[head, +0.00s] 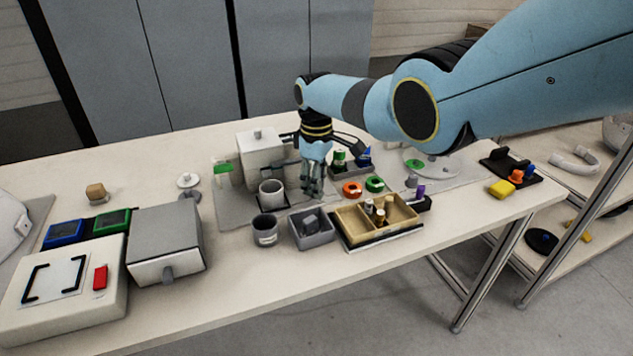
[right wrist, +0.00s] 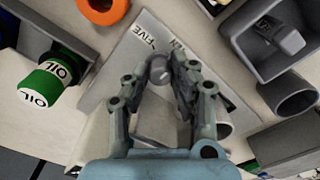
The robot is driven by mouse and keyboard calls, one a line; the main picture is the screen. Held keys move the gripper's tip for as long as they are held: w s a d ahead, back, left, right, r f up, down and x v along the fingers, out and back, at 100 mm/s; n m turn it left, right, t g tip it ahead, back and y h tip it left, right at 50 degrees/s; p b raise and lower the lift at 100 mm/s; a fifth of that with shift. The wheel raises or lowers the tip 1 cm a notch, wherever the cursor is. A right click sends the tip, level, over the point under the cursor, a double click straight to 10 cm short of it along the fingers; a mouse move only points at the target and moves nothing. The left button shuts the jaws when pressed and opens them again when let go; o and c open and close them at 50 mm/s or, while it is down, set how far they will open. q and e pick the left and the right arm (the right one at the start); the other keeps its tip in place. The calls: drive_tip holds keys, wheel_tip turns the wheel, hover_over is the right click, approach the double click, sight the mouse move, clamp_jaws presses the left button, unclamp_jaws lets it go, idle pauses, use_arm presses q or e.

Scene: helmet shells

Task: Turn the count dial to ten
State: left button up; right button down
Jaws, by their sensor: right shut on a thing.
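The count dial (right wrist: 159,73) is a small grey round knob on a pale plate (right wrist: 116,68) with the printed words FIVE and, partly covered, TEN. My right gripper (right wrist: 161,80) is shut on the knob, with a finger on each side of it. In the head view, my right gripper (head: 312,188) points straight down at the middle of the table and hides the dial. I cannot tell which word the dial points to. My left gripper is not in view.
A grey cup (head: 271,193), a dark cup (head: 265,230), a grey bin (head: 313,236) and a tan divided tray (head: 352,226) stand close around the gripper. A green oil can (right wrist: 45,80) and an orange ring (head: 352,189) are near.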

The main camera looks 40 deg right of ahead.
idle(0.5)
drive_tip(key=c, duration=1.1)
unclamp_jaws()
wheel_tip(320, 180, up, 12)
drive_tip(key=shift+r, duration=0.1)
